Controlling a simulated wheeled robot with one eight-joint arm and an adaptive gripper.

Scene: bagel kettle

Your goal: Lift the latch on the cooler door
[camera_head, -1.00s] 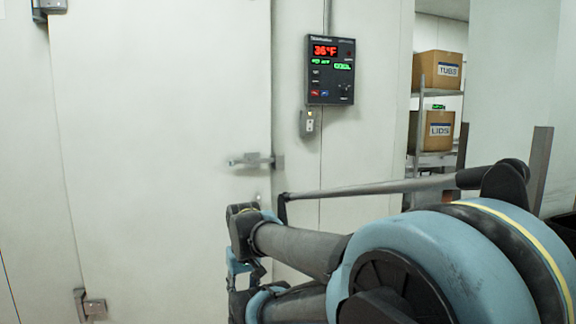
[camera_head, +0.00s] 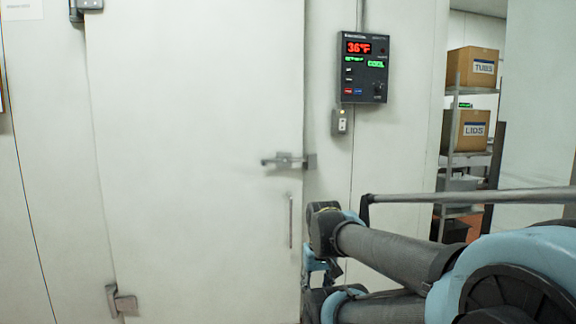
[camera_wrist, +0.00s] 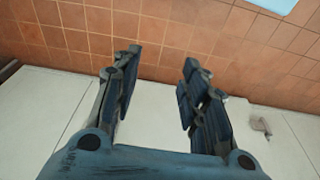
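The cooler door (camera_head: 195,200) is a large pale panel, shut, filling the left and middle of the head view. Its metal latch (camera_head: 284,161) sits at the door's right edge, lying roughly level. A thin vertical handle (camera_head: 291,222) is below the latch. My arm comes in from the lower right, its wrist end below and right of the latch, apart from it. My gripper (camera_wrist: 152,75) shows in the wrist view with its two fingers spread apart and nothing between them. The latch is not clearly visible in the wrist view.
A control panel (camera_head: 365,67) reading 36°F hangs on the wall right of the door, with a small switch box (camera_head: 341,121) below. Hinges sit at the door's left side, one low (camera_head: 121,301). A shelf with boxes (camera_head: 473,66) stands beyond the opening at right. Tiled floor (camera_wrist: 150,30) is clear.

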